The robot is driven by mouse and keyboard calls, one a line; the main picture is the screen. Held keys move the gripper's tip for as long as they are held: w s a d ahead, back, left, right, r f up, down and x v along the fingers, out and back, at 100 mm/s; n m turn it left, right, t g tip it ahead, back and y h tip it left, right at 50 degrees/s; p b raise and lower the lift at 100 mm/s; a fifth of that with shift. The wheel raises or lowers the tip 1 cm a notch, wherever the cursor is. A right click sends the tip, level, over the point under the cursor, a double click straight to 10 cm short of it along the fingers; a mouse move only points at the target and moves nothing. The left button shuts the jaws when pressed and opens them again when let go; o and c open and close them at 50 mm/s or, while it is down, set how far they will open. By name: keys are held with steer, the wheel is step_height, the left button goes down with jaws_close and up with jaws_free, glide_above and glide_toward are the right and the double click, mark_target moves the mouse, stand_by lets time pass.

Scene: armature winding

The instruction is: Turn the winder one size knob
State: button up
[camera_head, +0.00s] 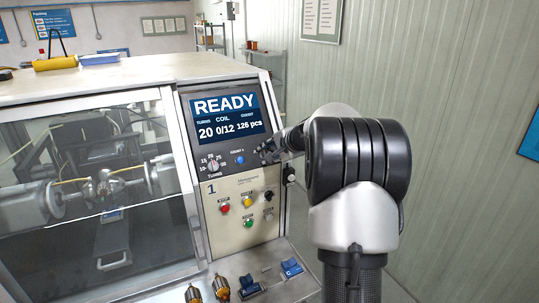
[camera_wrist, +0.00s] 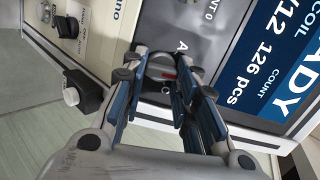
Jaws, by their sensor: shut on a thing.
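My gripper (camera_wrist: 163,80) is shut on this knob, a finger on each side. In the head view my gripper (camera_head: 268,152) reaches in from the right and hides the knob. Its label is mostly hidden. The winder's screen (camera_head: 226,118) reads READY, turns 20, coil 0/12, count 126 pcs. A separate turns knob (camera_head: 212,165) with a number scale sits to the left of my gripper.
A blue button (camera_head: 239,160) sits just left of my gripper. Red (camera_head: 225,208), yellow (camera_head: 248,201) and green (camera_head: 249,223) buttons and a black knob (camera_head: 269,195) are below. A side fitting (camera_wrist: 83,93) juts from the panel edge. Armatures (camera_head: 221,287) stand on the front ledge.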

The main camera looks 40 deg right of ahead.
steer(key=shift+m, duration=0.6)
steer(key=o, duration=1.1)
steer(key=shift+s, duration=0.1)
steer(key=v, duration=1.2)
